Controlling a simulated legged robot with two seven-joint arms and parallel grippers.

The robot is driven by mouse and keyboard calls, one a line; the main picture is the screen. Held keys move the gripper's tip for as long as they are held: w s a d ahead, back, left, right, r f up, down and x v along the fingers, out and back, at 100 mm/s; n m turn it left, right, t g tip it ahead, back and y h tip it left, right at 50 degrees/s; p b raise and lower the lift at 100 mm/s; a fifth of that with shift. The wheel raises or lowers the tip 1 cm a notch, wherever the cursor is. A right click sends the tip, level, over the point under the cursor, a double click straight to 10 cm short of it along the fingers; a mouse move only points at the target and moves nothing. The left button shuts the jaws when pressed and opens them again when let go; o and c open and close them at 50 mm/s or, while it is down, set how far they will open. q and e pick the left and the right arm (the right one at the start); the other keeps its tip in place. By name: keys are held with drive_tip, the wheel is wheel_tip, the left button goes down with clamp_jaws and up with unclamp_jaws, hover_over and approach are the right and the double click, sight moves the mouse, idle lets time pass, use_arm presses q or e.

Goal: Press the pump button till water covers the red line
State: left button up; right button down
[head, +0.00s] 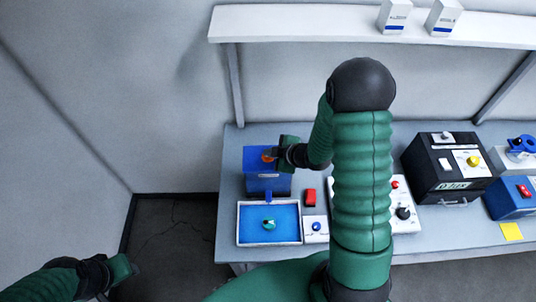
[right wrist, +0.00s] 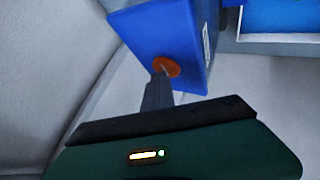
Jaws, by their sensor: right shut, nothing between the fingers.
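The blue pump box (head: 267,184) stands at the left end of the bench, with an orange button (head: 266,155) on top. In the right wrist view the blue box (right wrist: 190,35) fills the top and the round orange button (right wrist: 172,69) faces me. My right gripper (head: 273,155) is shut and empty. Its tips (right wrist: 158,75) overlap the button's edge; I cannot tell whether they press it. A white-rimmed tray (head: 240,240) of blue water sits in front of the box with a teal object (head: 268,224) in it. I cannot make out a red line. My left gripper (head: 130,268) hangs low left, away from the bench.
A red block (head: 310,198) and a white box with a blue knob (head: 316,227) stand right of the tray. A black instrument (head: 440,170) and a blue device (head: 510,198) are further right. A shelf (head: 300,23) hangs above. My right arm hides the bench middle.

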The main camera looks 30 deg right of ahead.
drive_tip(key=shift+r+p, duration=0.95)
drive_tip(key=shift+r, duration=0.15)
wheel_tip(320, 180, up, 5)
drive_tip(key=p, duration=0.4)
idle(0.5)
